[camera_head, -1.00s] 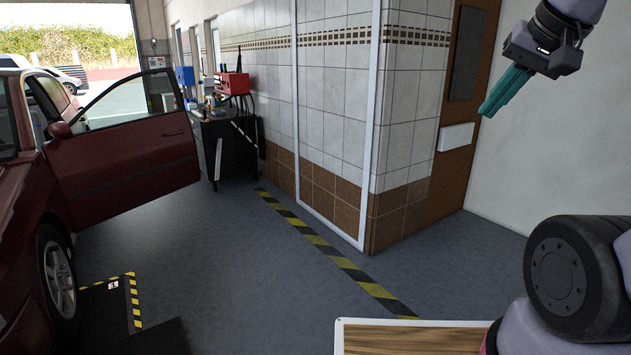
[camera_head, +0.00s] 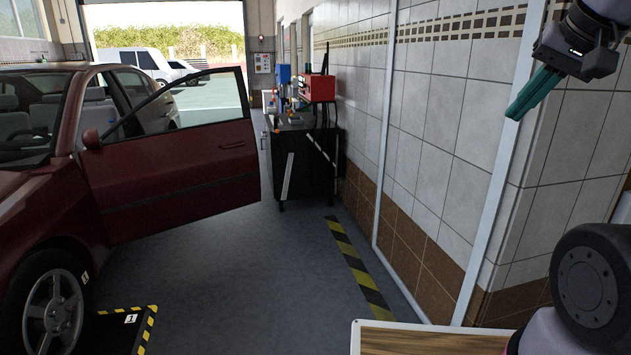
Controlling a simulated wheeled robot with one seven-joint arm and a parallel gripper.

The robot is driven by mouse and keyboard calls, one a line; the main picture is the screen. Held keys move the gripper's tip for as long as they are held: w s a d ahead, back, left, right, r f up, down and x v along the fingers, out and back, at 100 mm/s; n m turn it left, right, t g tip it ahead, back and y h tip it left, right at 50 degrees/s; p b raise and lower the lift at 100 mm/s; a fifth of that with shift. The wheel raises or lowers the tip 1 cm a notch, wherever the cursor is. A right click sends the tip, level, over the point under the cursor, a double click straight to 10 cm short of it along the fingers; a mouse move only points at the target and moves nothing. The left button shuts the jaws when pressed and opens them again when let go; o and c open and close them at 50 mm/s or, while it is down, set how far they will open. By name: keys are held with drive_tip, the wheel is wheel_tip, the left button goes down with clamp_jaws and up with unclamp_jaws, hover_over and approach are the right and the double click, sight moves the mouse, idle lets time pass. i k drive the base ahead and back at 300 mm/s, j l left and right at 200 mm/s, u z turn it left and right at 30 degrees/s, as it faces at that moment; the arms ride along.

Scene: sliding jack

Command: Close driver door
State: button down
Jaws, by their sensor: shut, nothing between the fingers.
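The driver door (camera_head: 172,172) of the dark red car (camera_head: 30,215) stands wide open at the left. It swings out from its front hinge toward the middle of the floor, with its window frame raised and its handle near the free edge. My gripper (camera_head: 517,108) is at the upper right, its teal fingers pointing down and left. It is shut and empty, and far from the door.
A dark workbench (camera_head: 300,165) with a red toolbox (camera_head: 317,88) and bottles stands just beyond the door's free edge. A tiled wall (camera_head: 450,130) runs along the right. The grey floor (camera_head: 260,280) between car and wall is clear.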

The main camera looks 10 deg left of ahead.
sight(142, 187)
drive_tip(key=i+j+u, duration=0.15)
drive_tip(key=i+u, duration=0.3)
drive_tip(key=i, duration=0.6)
drive_tip(key=i+l+u, duration=0.15)
drive_tip(key=i+u, duration=0.3)
drive_tip(key=i, duration=0.55)
drive_tip(key=i+j+z, duration=0.1)
drive_tip(key=i+j, duration=0.15)
drive_tip(key=i, duration=0.3)
drive_tip(key=i+j+z, duration=0.15)
drive_tip(key=i, duration=0.45)
drive_tip(key=i+j+z, duration=0.1)
drive_tip(key=i+j, duration=0.35)
drive_tip(key=i+j+z, duration=0.4)
drive_tip(key=i+j, duration=0.15)
drive_tip(key=j, duration=0.15)
